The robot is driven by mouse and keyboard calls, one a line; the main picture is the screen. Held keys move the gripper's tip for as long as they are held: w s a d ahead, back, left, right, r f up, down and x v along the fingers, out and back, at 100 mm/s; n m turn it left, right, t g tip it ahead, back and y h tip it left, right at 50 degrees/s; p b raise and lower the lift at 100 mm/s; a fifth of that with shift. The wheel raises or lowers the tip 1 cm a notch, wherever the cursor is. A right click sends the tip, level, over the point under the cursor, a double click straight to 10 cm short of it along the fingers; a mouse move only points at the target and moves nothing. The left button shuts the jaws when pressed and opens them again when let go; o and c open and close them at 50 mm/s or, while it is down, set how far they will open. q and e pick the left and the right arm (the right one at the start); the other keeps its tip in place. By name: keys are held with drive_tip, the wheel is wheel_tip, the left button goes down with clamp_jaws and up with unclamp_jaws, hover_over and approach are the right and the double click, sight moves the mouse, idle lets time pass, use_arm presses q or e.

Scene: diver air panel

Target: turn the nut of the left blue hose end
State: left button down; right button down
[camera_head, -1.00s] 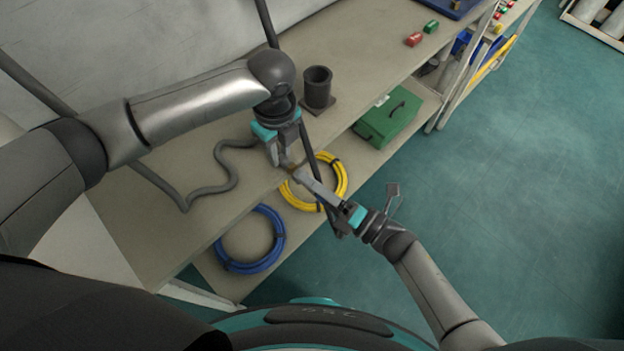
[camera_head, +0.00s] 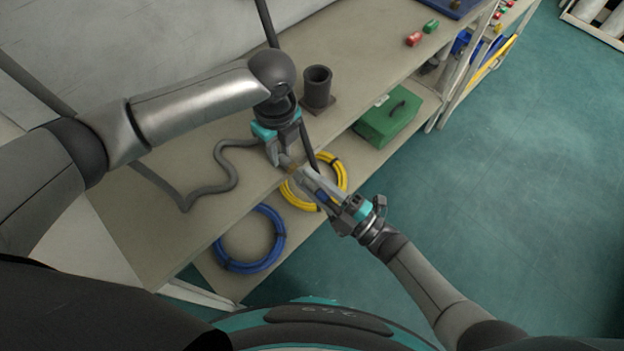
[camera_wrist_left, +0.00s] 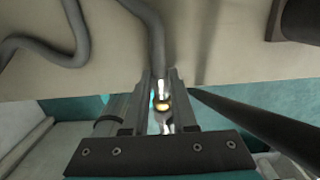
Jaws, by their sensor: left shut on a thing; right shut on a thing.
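My left gripper (camera_head: 281,155) is shut on the end of a grey hose (camera_head: 222,172) at the bench's front edge. In the left wrist view, the hose (camera_wrist_left: 156,45) runs down between my left gripper's fingers (camera_wrist_left: 163,85). A brass nut (camera_wrist_left: 162,105) shows just past them, with a shiny metal part beside it. In the head view the brass nut (camera_head: 292,167) is small, between the two grippers. My right gripper (camera_head: 299,172) comes from the lower right, with its fingertips closed at the nut. A small blue patch shows between its fingers. The exact contact is partly hidden.
A dark bar (camera_head: 308,145) passes close behind both grippers. A blue coil (camera_head: 250,262) and a yellow coil (camera_head: 338,163) lie on the lower shelf, near a green box (camera_head: 385,120). A dark cylinder (camera_head: 317,88) stands on the bench (camera_head: 225,110). The floor at right is clear.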

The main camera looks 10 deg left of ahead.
drive_tip(key=shift+d+f+m, duration=0.1)
drive_tip(key=shift+f+m, duration=0.05)
drive_tip(key=shift+m, duration=0.55)
drive_tip(key=shift+s, duration=0.1)
drive_tip(key=c, duration=0.9)
unclamp_jaws()
drive_tip(key=o, duration=0.3)
drive_tip(key=v, duration=1.2)
drive_tip(key=shift+f, duration=0.1)
